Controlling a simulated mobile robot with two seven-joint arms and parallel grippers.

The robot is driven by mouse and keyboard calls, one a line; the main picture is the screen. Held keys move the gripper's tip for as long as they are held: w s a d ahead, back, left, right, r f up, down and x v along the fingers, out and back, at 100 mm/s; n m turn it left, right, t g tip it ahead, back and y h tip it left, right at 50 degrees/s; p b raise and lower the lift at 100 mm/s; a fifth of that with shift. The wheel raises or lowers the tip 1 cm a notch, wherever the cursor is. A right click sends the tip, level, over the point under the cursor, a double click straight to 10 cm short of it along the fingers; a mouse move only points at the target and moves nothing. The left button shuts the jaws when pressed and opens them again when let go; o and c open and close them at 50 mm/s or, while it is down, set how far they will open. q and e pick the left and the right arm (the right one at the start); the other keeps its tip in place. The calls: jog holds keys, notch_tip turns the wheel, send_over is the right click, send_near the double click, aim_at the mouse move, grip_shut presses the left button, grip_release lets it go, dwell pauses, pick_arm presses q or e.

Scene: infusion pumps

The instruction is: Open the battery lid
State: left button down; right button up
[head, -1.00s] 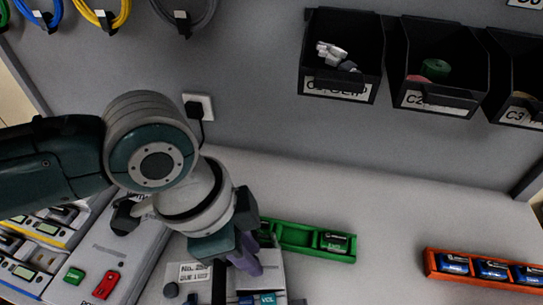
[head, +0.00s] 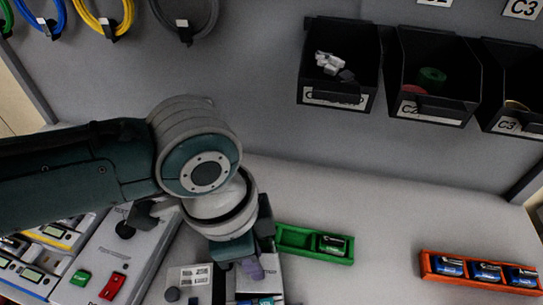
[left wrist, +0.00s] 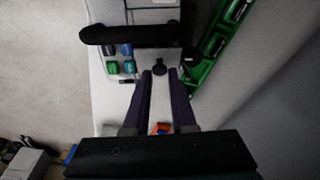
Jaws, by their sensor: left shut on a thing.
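The white infusion pump (head: 196,277) stands at the bottom middle of the head view, with a label on its top and a dark knob. It also shows in the left wrist view (left wrist: 158,17), with a black handle bar and several blue and green buttons. My left gripper (head: 252,268) is over the pump's right part. In the left wrist view its two dark purple fingers (left wrist: 153,75) are close together, beside a small black knob (left wrist: 160,68), shut on a small part of the pump. The fingers hide that part, and I cannot make out the lid's outline. My right gripper is not in view.
A green tray (head: 290,234) with a battery (head: 332,245) lies just right of the gripper. An orange tray (head: 437,270) of batteries is farther right, with clear table between. A device with green and red switches (head: 112,286) stands left. Black bins (head: 340,97) hang behind.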

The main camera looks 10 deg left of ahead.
pick_arm(q)
jog(key=shift+d+r, duration=0.1)
jog(key=shift+d, duration=0.1)
jog(key=shift+y, duration=0.3)
jog(key=shift+d+r+p, duration=0.1)
jog(key=shift+p, duration=0.2)
jog(key=shift+s, duration=0.1)
jog(key=shift+d, duration=0.1)
jog(key=shift+g+y, duration=0.3)
jog(key=shift+y, duration=0.1)
jog(key=shift+s+d+r, duration=0.1)
jog(key=shift+d, duration=0.15)
